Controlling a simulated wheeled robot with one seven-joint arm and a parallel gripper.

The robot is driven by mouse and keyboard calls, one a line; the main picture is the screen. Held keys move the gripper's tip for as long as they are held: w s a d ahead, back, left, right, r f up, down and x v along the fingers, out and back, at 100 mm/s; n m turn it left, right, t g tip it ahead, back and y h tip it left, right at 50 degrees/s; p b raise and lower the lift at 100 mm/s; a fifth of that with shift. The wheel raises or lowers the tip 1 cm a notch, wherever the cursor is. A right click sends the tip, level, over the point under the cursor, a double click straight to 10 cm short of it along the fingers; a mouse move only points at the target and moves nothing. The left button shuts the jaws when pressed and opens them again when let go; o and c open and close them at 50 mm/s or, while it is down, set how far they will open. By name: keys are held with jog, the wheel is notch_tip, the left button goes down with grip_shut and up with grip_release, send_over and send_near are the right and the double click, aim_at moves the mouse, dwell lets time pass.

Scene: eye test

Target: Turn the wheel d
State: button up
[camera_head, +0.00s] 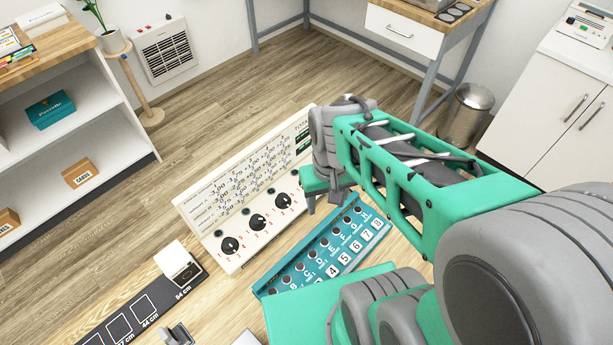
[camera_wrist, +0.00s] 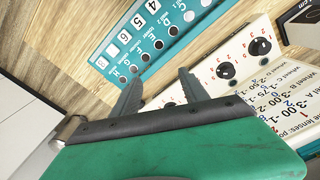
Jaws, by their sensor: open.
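A cream panel (camera_head: 182,202) with a row of black wheels stands on the wooden table. In the head view the left wheel (camera_head: 230,245), a middle wheel (camera_head: 257,222) and another wheel (camera_head: 281,198) show. The right end of the row, where wheel d likely sits, is hidden behind my gripper (camera_head: 322,198). I cannot tell whether a finger touches the panel.
A teal board (camera_head: 325,250) with lettered holes and numbered tiles lies just in front of the panel. A dark strip (camera_head: 128,312) with distance marks and a white card holder (camera_head: 178,263) are at the left. A shelf (camera_head: 120,90) and a bin (camera_head: 466,112) stand beyond the table.

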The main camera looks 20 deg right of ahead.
jog(key=w+f+g, duration=0.2)
jog(key=w+f, duration=0.6)
jog(key=w, duration=0.1)
jog(key=w+r, duration=0.1)
jog(key=w, duration=0.1)
jog(key=w+r+m+t, duration=0.1)
jog(key=w, duration=0.2)
jog(key=w+r+m, duration=0.1)
jog(key=w, duration=0.1)
jog(key=shift+w+r+t, duration=0.1)
jog(key=shift+w+t, duration=0.1)
jog(key=shift+t, duration=0.1)
jog(key=shift+w+r+m, duration=0.15)
jog(key=shift+r+m, duration=0.15)
jog(key=shift+m, duration=0.1)
jog(key=shift+f, duration=0.15)
notch_tip(320, 180, down, 7)
jog(key=shift+f+p, duration=0.2)
jog(key=shift+p, duration=0.3)
grip_shut()
